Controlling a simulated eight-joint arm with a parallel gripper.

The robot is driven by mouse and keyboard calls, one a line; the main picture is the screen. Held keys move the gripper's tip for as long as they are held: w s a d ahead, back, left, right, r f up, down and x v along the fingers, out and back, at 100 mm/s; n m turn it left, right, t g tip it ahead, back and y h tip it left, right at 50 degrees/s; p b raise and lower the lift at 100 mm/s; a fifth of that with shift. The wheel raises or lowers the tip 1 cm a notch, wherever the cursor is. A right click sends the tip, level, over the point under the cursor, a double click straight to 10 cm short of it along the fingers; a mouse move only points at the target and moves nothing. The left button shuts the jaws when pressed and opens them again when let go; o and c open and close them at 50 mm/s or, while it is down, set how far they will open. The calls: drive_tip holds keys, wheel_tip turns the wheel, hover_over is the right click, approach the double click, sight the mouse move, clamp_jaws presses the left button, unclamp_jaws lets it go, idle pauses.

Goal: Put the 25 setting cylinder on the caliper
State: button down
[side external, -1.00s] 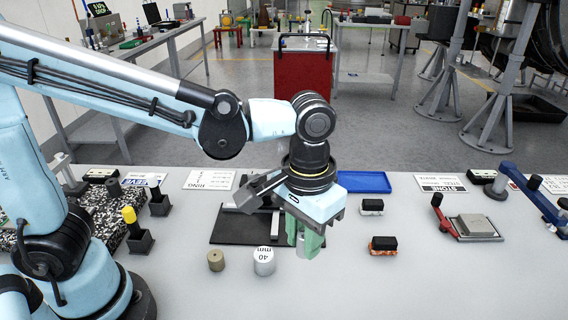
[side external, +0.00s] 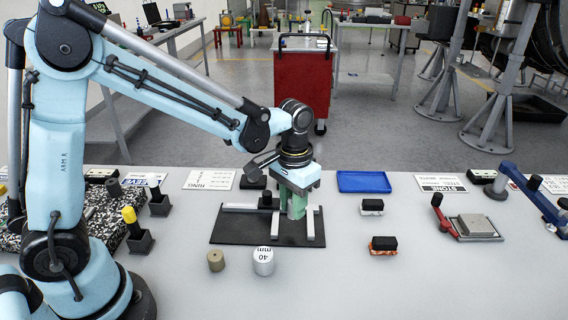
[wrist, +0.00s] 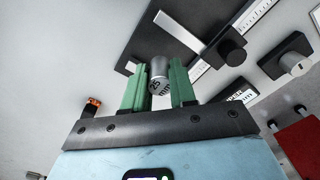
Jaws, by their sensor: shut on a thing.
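My gripper (side external: 295,212) is over the black caliper board in the side view, with its green fingers pointing down. In the wrist view the fingers are shut on the grey 25 setting cylinder (wrist: 159,72), whose marked end faces the camera. The cylinder is mostly hidden by the fingers in the side view. The caliper (side external: 238,207) has a pale beam, a black knob and pale jaws (side external: 310,228) on the board. Its scaled beam also shows in the wrist view (wrist: 253,17). I cannot tell whether the cylinder touches the caliper or the board.
A 40 mm cylinder (side external: 263,262) and a smaller brown cylinder (side external: 216,260) stand in front of the board. A blue tray (side external: 364,182) and black-topped blocks (side external: 383,245) are to the right. The front right table is clear.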

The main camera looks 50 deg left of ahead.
drive_tip(key=shift+f, duration=2)
drive_tip(key=shift+f, duration=0.15)
drive_tip(key=c, duration=1.2)
unclamp_jaws()
